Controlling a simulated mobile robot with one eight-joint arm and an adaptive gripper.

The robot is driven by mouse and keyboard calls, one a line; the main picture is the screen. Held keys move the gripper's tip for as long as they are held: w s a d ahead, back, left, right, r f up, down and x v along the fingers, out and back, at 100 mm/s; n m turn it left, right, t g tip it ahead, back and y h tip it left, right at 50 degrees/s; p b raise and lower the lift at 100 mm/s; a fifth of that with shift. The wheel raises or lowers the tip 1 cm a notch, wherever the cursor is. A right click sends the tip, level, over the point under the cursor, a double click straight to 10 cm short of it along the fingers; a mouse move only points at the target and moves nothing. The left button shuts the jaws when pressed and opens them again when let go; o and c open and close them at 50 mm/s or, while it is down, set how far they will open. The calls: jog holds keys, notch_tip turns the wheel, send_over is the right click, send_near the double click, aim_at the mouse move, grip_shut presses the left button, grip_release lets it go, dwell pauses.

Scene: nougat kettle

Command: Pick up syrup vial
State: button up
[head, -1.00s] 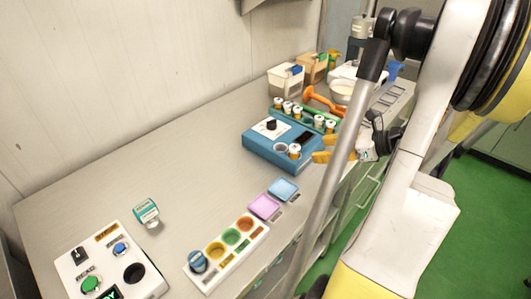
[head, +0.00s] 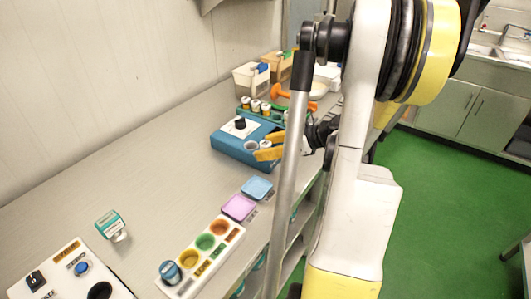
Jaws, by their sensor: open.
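Several small vials with white caps are in view, and I cannot read which holds syrup. One vial (head: 265,144) stands in the right front of a blue device (head: 228,148), beside a round empty-looking well (head: 250,146). Other vials (head: 254,106) stand in a green rack (head: 272,115) behind the device. My gripper (head: 264,148) is open, its yellow fingers pointing left at the device's front right corner. In the picture the fingers lie on either side of the standing vial; I cannot tell whether they touch it. My arm hides the right end of the rack.
A white tray with coloured wells (head: 188,273), pink (head: 238,208) and blue (head: 257,188) pads, a teal-topped stamp (head: 110,226) and a button panel (head: 60,275) lie nearer on the bench. Bins (head: 250,80) stand behind. The bench's left middle is clear.

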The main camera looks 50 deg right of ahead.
grip_shut()
jog(key=shift+r, duration=0.1)
